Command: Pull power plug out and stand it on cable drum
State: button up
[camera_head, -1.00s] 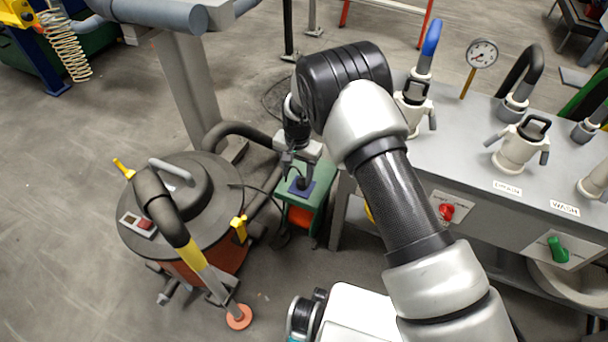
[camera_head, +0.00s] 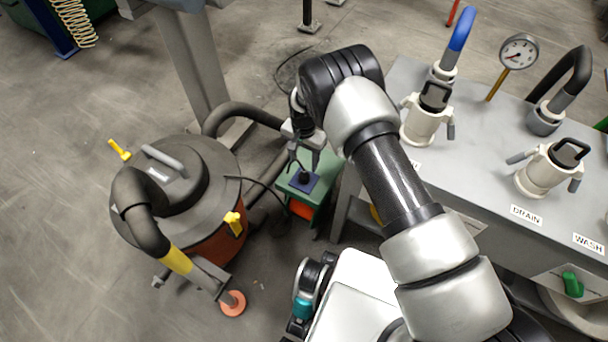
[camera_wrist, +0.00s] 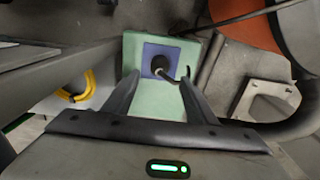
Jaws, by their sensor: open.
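A black plug (camera_head: 304,178) stands upright on a dark blue square pad (camera_head: 314,188) on top of a green box-like stand (camera_head: 325,175) with an orange-red part below, perhaps the cable drum. I cannot tell whether the plug is seated in a socket or just standing. In the wrist view the plug (camera_wrist: 159,64) shows on the blue pad (camera_wrist: 184,52), ahead of the finger gap. My gripper (camera_head: 305,165) is open, pointing down just above the plug. In the wrist view its two fingers (camera_wrist: 160,77) are spread, with nothing visibly clamped between them.
A grey vacuum-like drum machine (camera_head: 215,185) with a thick black hose (camera_head: 145,215) stands to the left. A thin black cable (camera_head: 255,181) runs from it toward the stand. A grey bench (camera_head: 470,150) with white valve fittings (camera_head: 425,118) is at right.

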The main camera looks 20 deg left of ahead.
aim_at(304, 170)
notch_tip(304, 170, down, 8)
jog(key=b, duration=0.5)
jog(key=shift+r, duration=0.2)
jog(key=shift+f+p, duration=0.1)
jog(key=shift+p, duration=0.2)
jog(key=shift+w+f, duration=0.1)
jog(key=shift+f, duration=0.45)
jog(key=shift+c, duration=0.6)
grip_shut()
jog(key=shift+r+p, duration=1.3)
jog(key=shift+r, duration=1.75)
